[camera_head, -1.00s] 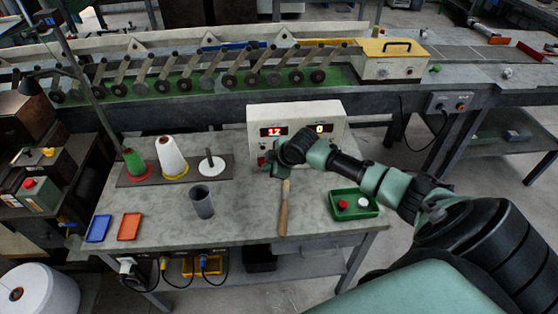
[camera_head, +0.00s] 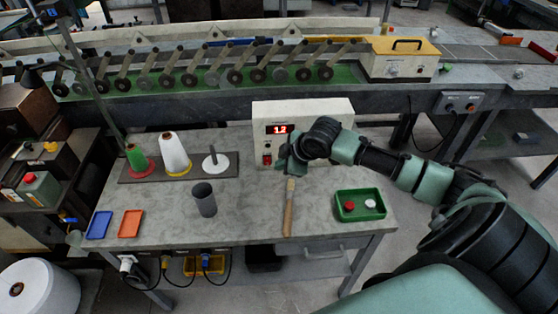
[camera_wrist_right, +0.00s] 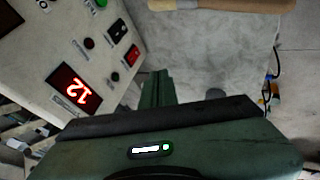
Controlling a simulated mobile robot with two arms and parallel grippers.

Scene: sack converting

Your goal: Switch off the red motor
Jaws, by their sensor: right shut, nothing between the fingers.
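A pale control box (camera_head: 345,106) stands at the back of the table. Its front has a red lit display (camera_head: 280,129) reading about 12 and a red rocker switch (camera_head: 267,160) below it. My right arm hides the box's right part. No motor labelled red is discernible.
A wooden-handled brush (camera_head: 289,208) lies below the gripper. A green tray (camera_head: 342,213) with a red and a white piece is to its right. The table's front middle is mostly clear.

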